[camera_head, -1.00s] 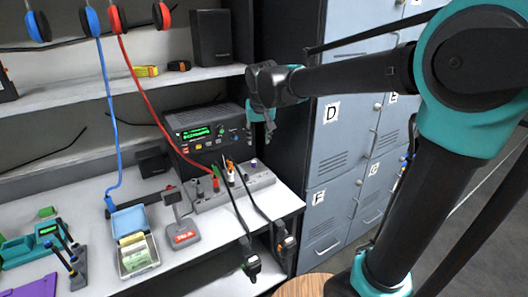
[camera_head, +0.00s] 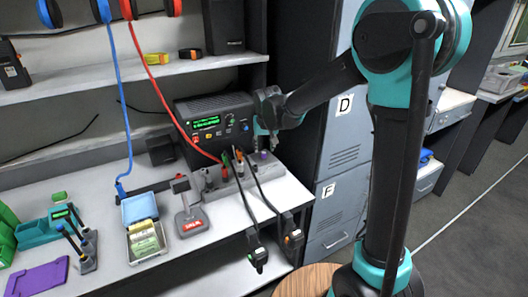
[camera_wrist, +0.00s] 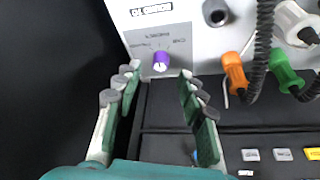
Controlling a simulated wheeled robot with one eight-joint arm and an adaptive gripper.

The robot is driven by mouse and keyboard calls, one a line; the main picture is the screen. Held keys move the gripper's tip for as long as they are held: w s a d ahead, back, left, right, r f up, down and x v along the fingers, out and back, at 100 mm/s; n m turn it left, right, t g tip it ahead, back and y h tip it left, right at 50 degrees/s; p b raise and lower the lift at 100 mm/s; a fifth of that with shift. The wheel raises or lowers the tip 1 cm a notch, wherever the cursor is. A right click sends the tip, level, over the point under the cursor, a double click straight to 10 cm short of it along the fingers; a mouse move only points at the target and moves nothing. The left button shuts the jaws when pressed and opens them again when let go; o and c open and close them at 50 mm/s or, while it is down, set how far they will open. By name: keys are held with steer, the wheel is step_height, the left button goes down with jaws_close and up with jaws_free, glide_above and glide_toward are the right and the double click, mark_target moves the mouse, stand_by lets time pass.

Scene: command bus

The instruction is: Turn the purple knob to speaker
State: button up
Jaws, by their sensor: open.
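The purple knob (camera_wrist: 161,62) sits on a light panel in the wrist view, with small dial lettering around it, upside down and hard to read. A pale mark on the knob points toward the bottom of the picture. In the head view the knob (camera_head: 264,155) is at the right end of the grey connector box (camera_head: 212,187). My gripper (camera_wrist: 158,76) is open and empty. Its fingers lie left and right of the knob's line, with the knob just beyond the fingertips and apparently untouched. In the head view my gripper (camera_head: 272,142) is just above the knob.
Orange (camera_wrist: 235,72) and green (camera_wrist: 285,72) plugs with black cables sit beside the knob. A black radio (camera_head: 212,125) with a green display stands behind the box. Blue-grey lockers (camera_head: 342,150) stand at the right. Handsets (camera_head: 257,250) hang at the desk's front edge.

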mark_target(264, 153)
steer(key=shift+x, duration=1.6)
steer(key=shift+c, duration=0.4)
jaws_close()
